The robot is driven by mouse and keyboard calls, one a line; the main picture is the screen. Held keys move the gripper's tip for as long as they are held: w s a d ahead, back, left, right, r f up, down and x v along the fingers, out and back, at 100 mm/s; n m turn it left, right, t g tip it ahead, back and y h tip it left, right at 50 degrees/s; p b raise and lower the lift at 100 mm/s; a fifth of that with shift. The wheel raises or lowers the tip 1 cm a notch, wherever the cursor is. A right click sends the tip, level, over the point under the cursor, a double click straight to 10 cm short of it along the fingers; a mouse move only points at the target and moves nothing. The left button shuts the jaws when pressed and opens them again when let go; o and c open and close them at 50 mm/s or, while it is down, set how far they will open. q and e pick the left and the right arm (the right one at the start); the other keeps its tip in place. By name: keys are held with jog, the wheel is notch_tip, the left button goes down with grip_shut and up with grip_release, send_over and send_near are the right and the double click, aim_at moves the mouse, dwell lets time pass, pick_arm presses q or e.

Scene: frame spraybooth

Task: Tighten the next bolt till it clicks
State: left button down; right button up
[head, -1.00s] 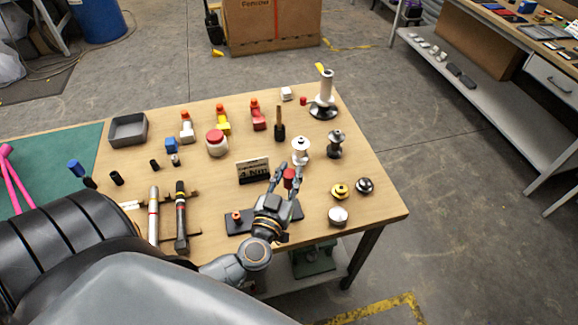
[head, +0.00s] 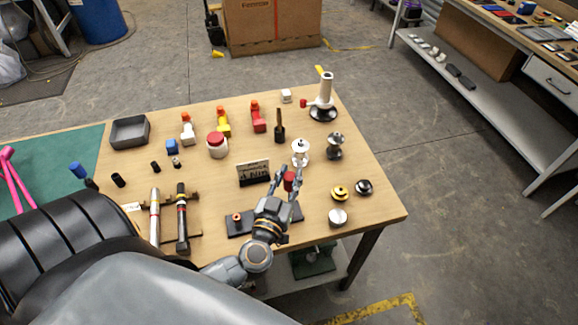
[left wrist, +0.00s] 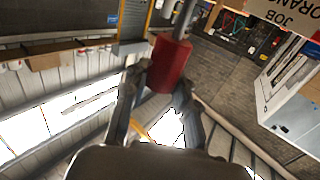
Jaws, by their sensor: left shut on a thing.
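My left gripper (head: 281,180) is shut on a red cylindrical piece (head: 289,181) above the front right of the table. In the left wrist view the red piece (left wrist: 169,63) sits between the two fingers (left wrist: 158,88), with a grey shaft running up from it. A dark plate (head: 236,226) with a small orange-ringed part (head: 237,217) lies just left of my wrist; my arm hides part of it. Two wrench-like tools with long handles, one silver (head: 155,218) and one black (head: 182,220), lie further left. I cannot make out a bolt under the red piece. My right gripper is out of view.
A small black sign (head: 253,172) stands close left of the gripper. White (head: 300,152) and dark (head: 334,146) fittings stand behind it. A grey tray (head: 129,131) is back left.

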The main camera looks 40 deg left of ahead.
pick_arm(q)
jog(key=shift+r, duration=0.1)
jog(key=shift+p, duration=0.5)
jog(key=shift+f+b, duration=0.7)
jog(key=shift+f, duration=0.45)
jog(key=c, duration=1.9)
grip_release()
grip_shut()
jog(key=shift+m+h, duration=0.4)
jog(key=shift+h, duration=0.1)
jog(key=shift+r, duration=0.15)
